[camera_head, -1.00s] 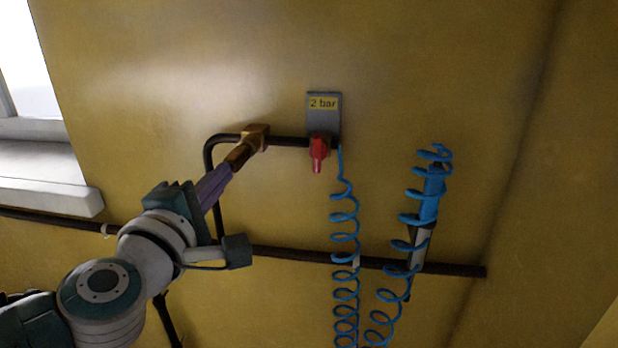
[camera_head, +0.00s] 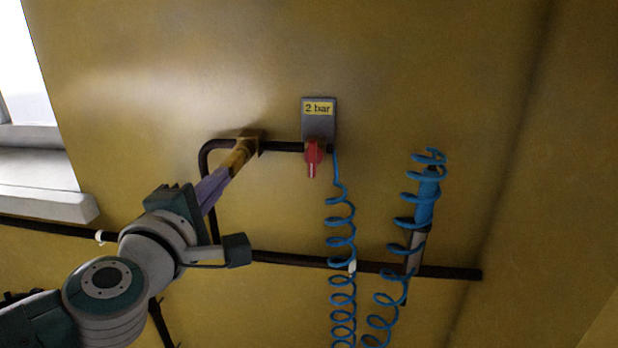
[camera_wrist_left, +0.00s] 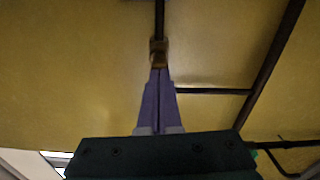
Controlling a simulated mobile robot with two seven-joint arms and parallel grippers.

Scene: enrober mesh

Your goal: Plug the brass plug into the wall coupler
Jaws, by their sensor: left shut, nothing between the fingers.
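The wall coupler (camera_head: 251,140) is a brass-coloured block at the end of the dark pipe on the yellow wall. The brass plug (camera_head: 237,160) appears as a slim brass piece in line with it, its far end against the block. I cannot tell how deep it sits. My left gripper (camera_head: 225,174) has purple fingers pointing up at the plug, their tips at its near end. In the left wrist view the fingers (camera_wrist_left: 158,72) are together with nothing between them, and brass (camera_wrist_left: 158,52) shows just beyond the tips. My right gripper is not in view.
A grey plate (camera_head: 319,108) marked "2 bar" with a red valve handle (camera_head: 312,153) is right of the coupler. Coiled blue hoses (camera_head: 341,245) hang below and right. A dark pipe (camera_head: 300,260) crosses lower down. A window sill (camera_head: 45,195) is at left.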

